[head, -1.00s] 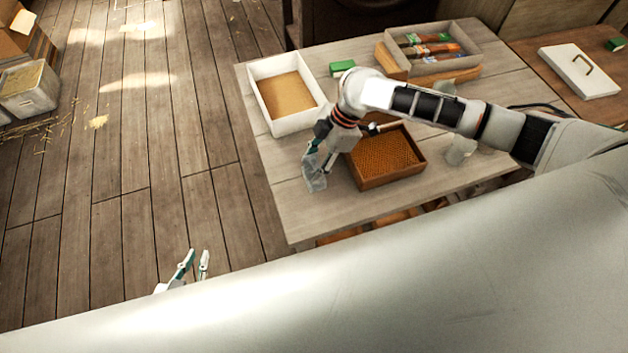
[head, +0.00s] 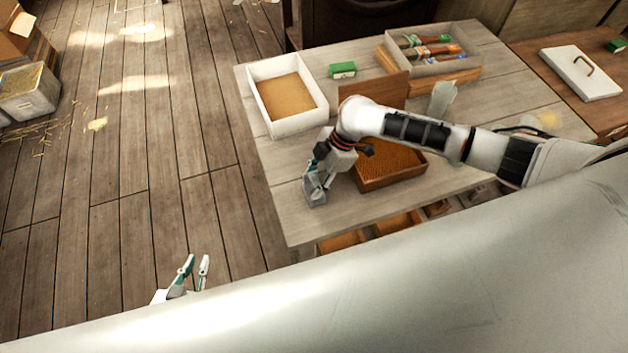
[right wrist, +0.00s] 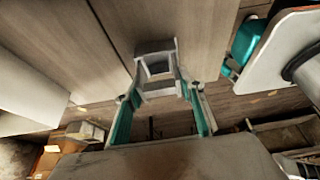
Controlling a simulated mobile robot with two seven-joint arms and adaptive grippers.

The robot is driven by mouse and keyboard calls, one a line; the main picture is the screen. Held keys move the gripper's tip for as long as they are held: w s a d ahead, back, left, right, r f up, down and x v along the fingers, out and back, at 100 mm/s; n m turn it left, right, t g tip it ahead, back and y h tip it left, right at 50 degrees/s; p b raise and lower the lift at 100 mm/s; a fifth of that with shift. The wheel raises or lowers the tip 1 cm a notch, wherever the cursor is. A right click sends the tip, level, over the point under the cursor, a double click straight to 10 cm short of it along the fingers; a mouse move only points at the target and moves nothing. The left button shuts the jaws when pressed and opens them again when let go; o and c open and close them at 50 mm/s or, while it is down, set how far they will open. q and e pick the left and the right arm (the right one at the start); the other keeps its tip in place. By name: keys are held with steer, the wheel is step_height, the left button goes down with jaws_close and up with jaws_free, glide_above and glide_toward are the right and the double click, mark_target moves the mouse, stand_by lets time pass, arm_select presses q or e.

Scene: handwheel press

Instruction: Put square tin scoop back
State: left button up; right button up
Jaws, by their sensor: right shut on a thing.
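The square tin scoop (head: 314,198) is a small grey metal piece at the front left part of the table. My right gripper (head: 317,180) is shut on it and holds it left of the wooden box. In the right wrist view the scoop (right wrist: 158,68) shows its square opening beyond the teal fingers (right wrist: 162,118). Whether it touches the table is unclear. My left gripper (head: 193,272) is open and empty, low at the left beyond the table edge.
A wooden box with an orange patterned inside (head: 392,180) stands partly behind my right arm. A white tray (head: 259,103), a green box (head: 343,70), a brown board (head: 372,88) and a grey tool crate (head: 458,70) stand farther back. The table's front left is clear.

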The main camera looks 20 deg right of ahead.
steer(key=o, duration=1.1)
steer(key=shift+f, duration=0.1)
steer(key=p+v, duration=0.2)
steer(key=v, duration=1)
steer(key=s+a+f+m+t+y, duration=0.2)
steer(key=a, duration=0.4)
steer(key=s+a+f+m+t+y, duration=0.1)
steer(key=a+m+t, duration=0.15)
steer(key=a, duration=0.45)
steer(key=s+d+f+m+t+h, duration=0.2)
steer(key=s+d+f+m+t, duration=0.1)
steer(key=d, duration=0.4)
steer(key=s+d+f+m+t+h, duration=0.3)
steer(key=s+d+f+m, duration=0.1)
steer(key=s+d+m, duration=0.2)
steer(key=shift+s+d, duration=0.55)
steer(key=shift+s, duration=0.15)
steer(key=shift+m, duration=0.25)
